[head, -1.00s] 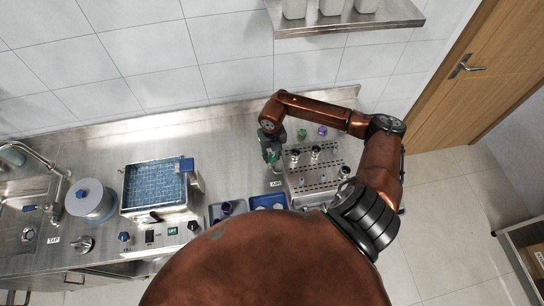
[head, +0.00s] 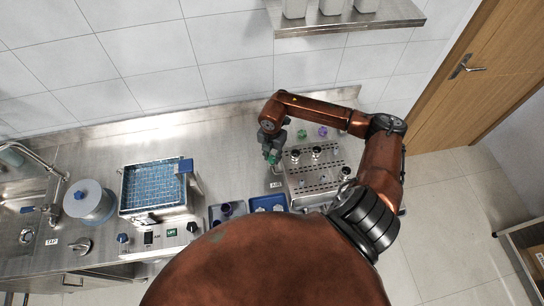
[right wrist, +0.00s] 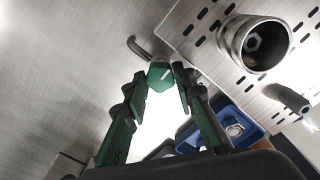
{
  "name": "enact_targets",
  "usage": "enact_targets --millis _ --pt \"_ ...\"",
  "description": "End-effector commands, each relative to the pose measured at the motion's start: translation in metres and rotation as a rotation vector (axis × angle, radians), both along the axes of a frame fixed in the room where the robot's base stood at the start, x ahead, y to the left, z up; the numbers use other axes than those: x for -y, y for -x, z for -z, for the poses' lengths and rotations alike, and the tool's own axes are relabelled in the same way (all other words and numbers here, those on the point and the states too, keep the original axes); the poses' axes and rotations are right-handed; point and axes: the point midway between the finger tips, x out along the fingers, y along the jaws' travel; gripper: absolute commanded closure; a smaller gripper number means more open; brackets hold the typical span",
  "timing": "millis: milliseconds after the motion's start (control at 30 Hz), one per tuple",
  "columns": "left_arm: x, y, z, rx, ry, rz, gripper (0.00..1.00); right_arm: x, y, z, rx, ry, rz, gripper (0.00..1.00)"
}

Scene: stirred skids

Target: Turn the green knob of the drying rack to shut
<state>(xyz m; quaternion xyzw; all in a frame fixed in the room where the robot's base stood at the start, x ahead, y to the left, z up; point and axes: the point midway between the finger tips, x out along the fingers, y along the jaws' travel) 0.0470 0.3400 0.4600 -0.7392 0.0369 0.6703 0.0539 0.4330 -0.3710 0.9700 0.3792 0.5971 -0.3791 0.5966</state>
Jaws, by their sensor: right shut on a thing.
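The drying rack (head: 322,172) is a perforated steel plate with upright pegs on the right part of the counter. It also shows in the right wrist view (right wrist: 205,50). The green knob (right wrist: 160,76) has a white line on its face and sits at the rack's left side, by a bent metal pipe. My right gripper (head: 272,157) is at the rack's left edge. In the right wrist view its fingertips (right wrist: 161,80) are shut on the green knob, one on each side. In the head view the fingers largely hide the knob. My left gripper is out of view.
Left of the rack are two blue trays (head: 250,203), a blue-gridded bath (head: 158,184), a blue-lidded container (head: 91,203) and the sink (head: 20,222). Metal cups (right wrist: 256,44) stand on the rack. A wall shelf (head: 350,24) hangs above. The counter behind the bath is clear.

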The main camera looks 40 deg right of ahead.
Motion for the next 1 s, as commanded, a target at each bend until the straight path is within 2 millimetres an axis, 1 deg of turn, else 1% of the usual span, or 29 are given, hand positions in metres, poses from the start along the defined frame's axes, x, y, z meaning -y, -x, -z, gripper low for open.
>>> enact_targets --millis 233,633,667,900,1000 --pt "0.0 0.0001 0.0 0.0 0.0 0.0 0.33 0.0013 -0.001 -0.0009 0.002 0.002 0.049 0.99" --pt "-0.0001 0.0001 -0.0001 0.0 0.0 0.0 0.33 0.001 -0.0009 -0.0009 0.002 0.001 0.053 0.99" --pt "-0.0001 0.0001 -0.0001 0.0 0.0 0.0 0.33 0.001 -0.0009 -0.0009 0.002 0.001 0.053 0.74" --pt "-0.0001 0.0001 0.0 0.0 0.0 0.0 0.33 0.0005 -0.0005 -0.0005 0.001 0.001 0.052 0.58" --pt "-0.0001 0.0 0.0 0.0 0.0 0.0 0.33 0.0006 -0.0002 -0.0004 0.0 0.001 0.051 0.58"
